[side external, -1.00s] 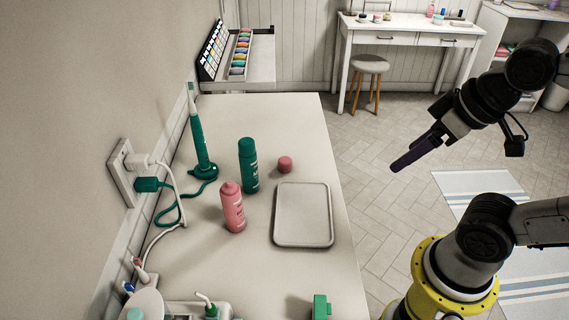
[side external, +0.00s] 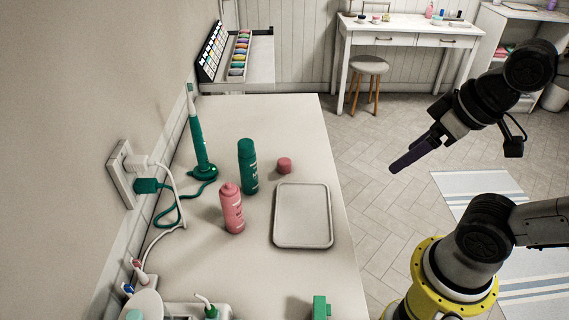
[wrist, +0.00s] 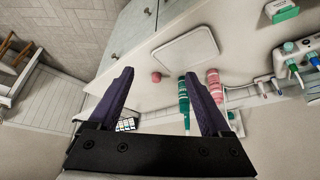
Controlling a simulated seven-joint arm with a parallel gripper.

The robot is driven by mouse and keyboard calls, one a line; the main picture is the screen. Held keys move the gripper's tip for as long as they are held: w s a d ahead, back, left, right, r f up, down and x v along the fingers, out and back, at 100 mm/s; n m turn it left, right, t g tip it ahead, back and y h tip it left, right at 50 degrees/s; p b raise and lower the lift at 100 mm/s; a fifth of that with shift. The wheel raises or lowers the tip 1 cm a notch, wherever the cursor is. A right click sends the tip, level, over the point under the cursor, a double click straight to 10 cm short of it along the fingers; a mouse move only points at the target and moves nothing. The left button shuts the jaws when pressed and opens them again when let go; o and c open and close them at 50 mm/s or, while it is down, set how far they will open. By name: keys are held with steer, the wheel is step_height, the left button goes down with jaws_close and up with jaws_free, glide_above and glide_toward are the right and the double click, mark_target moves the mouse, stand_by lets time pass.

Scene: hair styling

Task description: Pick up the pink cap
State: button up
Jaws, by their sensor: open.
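The pink cap (side external: 284,165) is a small short cylinder lying on the white counter (side external: 285,113), behind the grey tray and right of the green bottle. In the wrist view the pink cap (wrist: 156,77) shows ahead of my fingers, in the gap between them. My gripper (side external: 394,170) hangs in the air to the right of the counter, well apart from the cap. In the wrist view its two dark purple fingers (wrist: 158,75) are spread wide with nothing held between them.
A green bottle (side external: 248,166) and a pink bottle (side external: 232,208) stand left of the cap. A grey tray (side external: 303,241) lies in front of it. A green electric toothbrush (side external: 201,145) stands by the wall with its cable. The counter behind the cap is clear.

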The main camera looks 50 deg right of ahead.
steer(key=w+r+m, duration=0.6)
steer(key=r+m, duration=0.1)
steer(key=m, duration=0.2)
steer(key=m+g, duration=0.5)
steer(key=m, duration=0.4)
glide_above(284, 161)
step_height(284, 161, down, 11)
steer(key=shift+g, duration=0.3)
steer(key=f, duration=0.8)
steer(key=shift+d+f, duration=0.2)
steer(key=shift+d, duration=0.15)
steer(key=shift+a+f, duration=0.15)
steer(key=shift+f, duration=1.4)
steer(key=shift+a+f, duration=0.1)
steer(key=shift+f, duration=1.45)
jaws_close()
